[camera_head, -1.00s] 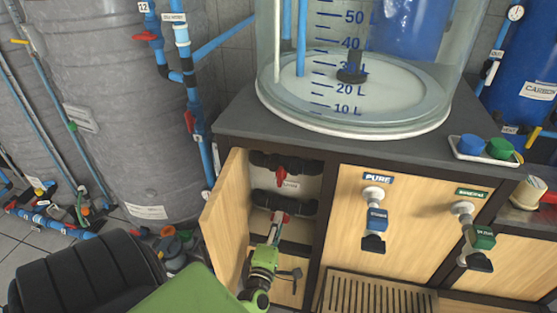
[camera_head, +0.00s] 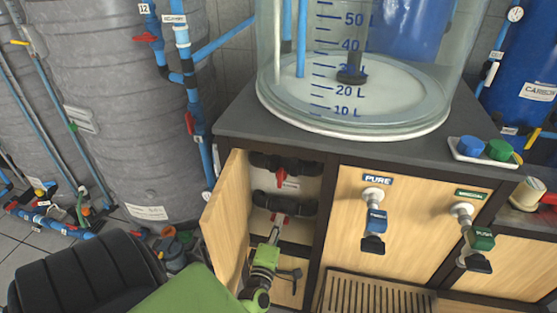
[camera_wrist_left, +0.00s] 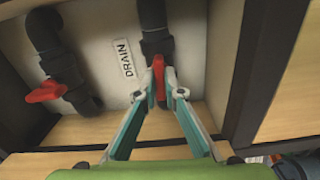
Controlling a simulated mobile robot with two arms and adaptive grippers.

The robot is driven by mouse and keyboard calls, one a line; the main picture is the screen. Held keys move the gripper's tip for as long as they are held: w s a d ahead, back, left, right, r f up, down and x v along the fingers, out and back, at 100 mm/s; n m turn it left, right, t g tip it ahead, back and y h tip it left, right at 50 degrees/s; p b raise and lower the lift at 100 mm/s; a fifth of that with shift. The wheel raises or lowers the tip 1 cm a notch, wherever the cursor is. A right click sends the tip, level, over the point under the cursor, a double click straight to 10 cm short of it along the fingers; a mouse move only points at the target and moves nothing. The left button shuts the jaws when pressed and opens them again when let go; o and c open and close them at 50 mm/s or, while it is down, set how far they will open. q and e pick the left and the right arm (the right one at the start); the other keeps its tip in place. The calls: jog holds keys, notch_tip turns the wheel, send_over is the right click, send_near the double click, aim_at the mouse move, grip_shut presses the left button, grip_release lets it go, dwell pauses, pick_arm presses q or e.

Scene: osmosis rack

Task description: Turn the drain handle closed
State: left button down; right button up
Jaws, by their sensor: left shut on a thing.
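The open cabinet holds two black pipes, each with a red valve handle. The upper red handle (camera_head: 281,175) is free; it shows at the left in the left wrist view (camera_wrist_left: 46,92). The lower red handle (camera_head: 280,218) is at the tip of my left gripper (camera_head: 275,229). In the left wrist view my left gripper (camera_wrist_left: 159,82) has its two fingers closed on either side of this red handle (camera_wrist_left: 159,88), which lies roughly in line with its pipe. A DRAIN label (camera_wrist_left: 123,59) is on the back panel between the pipes. My right gripper is not in view.
The wooden cabinet door (camera_head: 226,208) stands open just left of my left arm. A dark frame post (camera_head: 319,220) is close on the right. PURE (camera_head: 375,220) and green (camera_head: 478,240) taps stick out further right. A clear tank (camera_head: 350,100) stands on top.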

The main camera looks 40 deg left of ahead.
pick_arm(q)
jog(key=m+p, duration=0.1)
jog(key=m, duration=0.3)
jog(key=m+p, duration=0.2)
jog(key=m, duration=0.3)
jog(key=shift+m, duration=0.3)
jog(key=m, duration=0.3)
jog(key=shift+m+p, duration=0.3)
jog(key=shift+p, duration=0.1)
jog(key=shift+f+m, duration=0.1)
jog(key=shift+m, duration=1.8)
jog(key=c, duration=2.1)
grip_release()
jog(key=shift+c, duration=0.2)
